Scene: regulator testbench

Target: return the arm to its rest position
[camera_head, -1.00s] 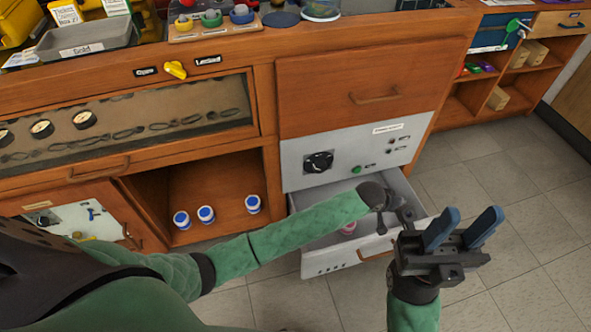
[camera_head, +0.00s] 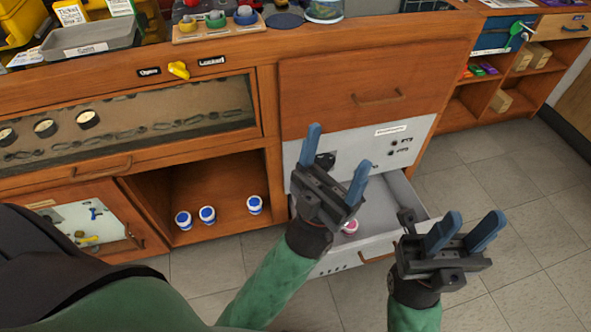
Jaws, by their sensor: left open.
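My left gripper (camera_head: 338,149) is open and empty, its two blue fingers pointing up and well apart. It is in front of the grey panel and the left part of the open drawer (camera_head: 409,193), partly covering both in this view. My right gripper (camera_head: 472,217) is open and empty, to the right of and lower than the left one, overlapping the drawer's right front. A small pink-and-white item (camera_head: 350,226) lies in the drawer, partly hidden by my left gripper.
Several blue-and-white jars (camera_head: 207,215) stand in the open cubby. A wooden drawer (camera_head: 352,85) is shut above the grey panel. A yellow knob (camera_head: 178,69) sits on the bench front between two labels. Tiled floor (camera_head: 520,185) is clear at right.

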